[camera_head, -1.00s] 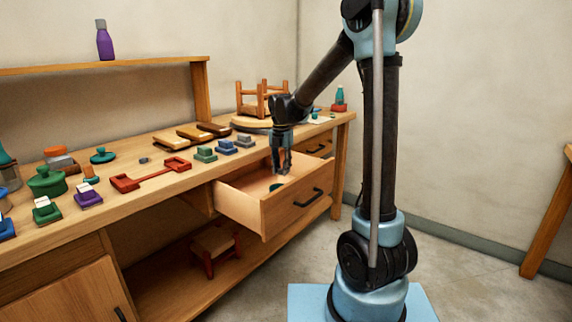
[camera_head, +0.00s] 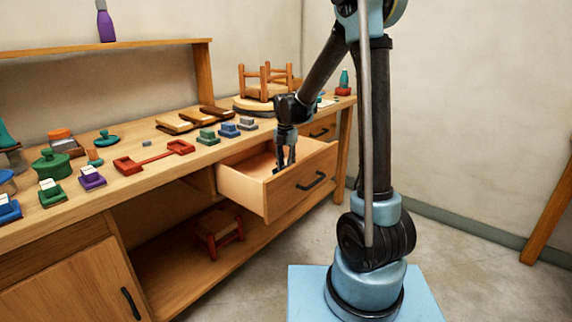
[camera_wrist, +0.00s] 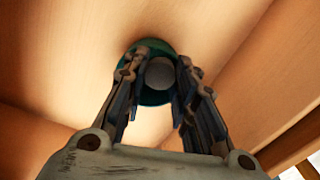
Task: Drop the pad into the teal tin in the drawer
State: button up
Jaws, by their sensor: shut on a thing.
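The open drawer (camera_head: 300,189) sticks out from the bench. My gripper (camera_head: 285,163) points down into it, fingertips close to the drawer's front panel. In the wrist view, my gripper (camera_wrist: 161,66) is shut on a round grey pad (camera_wrist: 160,74) held between the fingertips. The teal tin (camera_wrist: 154,99) is round and shows around and behind the pad, on the pale wooden drawer floor. The pad lines up with the tin's opening; how far above or inside it is, I cannot tell. The tin is hidden in the head view.
The drawer walls stand around my gripper. On the bench are a red bracket-like piece (camera_head: 153,158), coloured blocks (camera_head: 208,137), a green pot (camera_head: 52,164) and an upturned stool (camera_head: 264,82). A small stool (camera_head: 218,230) stands on the shelf below.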

aim_at(286, 166)
jog(key=o, duration=0.7)
jog(key=shift+o, duration=0.2)
jog(key=shift+r, duration=0.15)
notch_tip(286, 166, up, 12)
jog(key=shift+d, duration=0.1)
